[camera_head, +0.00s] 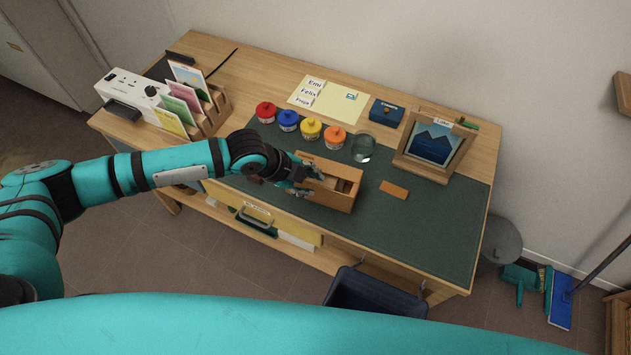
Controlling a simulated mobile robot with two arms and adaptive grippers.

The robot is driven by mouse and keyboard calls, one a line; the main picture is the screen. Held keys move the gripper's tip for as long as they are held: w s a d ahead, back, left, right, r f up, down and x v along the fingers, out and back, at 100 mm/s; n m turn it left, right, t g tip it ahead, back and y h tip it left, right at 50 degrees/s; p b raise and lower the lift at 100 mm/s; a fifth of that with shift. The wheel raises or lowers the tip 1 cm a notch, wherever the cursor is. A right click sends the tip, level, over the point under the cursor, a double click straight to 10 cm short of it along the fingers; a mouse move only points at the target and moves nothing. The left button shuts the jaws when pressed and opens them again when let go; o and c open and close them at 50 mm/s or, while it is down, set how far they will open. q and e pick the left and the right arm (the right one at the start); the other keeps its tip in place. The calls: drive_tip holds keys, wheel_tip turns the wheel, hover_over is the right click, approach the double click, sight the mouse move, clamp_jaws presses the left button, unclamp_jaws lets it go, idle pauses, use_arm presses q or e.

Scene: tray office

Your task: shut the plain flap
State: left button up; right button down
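A small wooden box (345,201) stands on the dark green desk mat, with part of its top open and a dark inside showing at its right. My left gripper (312,182) is at the left part of the box, its two fingers spread apart over or beside the top. I cannot tell whether they touch it. No thing shows between the fingers. The gripper hides the box's left end, and I cannot make out which part is the plain flap. A flat orange-brown piece (394,190) lies apart on the mat, right of the box. My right gripper is not in view.
Behind the box stand several coloured pots (311,128) and a glass jar (363,148). A picture frame (433,145) stands at the back right, a card rack (212,112) at the left. The mat's right front (440,230) is clear. A dark bin (375,292) is below the front edge.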

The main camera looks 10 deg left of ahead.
sight(314, 185)
use_arm(q)
drive_tip(key=x, duration=0.3)
drive_tip(key=shift+d+f, duration=0.1)
drive_tip(key=c, duration=0.5)
drive_tip(key=shift+w, duration=0.1)
clamp_jaws()
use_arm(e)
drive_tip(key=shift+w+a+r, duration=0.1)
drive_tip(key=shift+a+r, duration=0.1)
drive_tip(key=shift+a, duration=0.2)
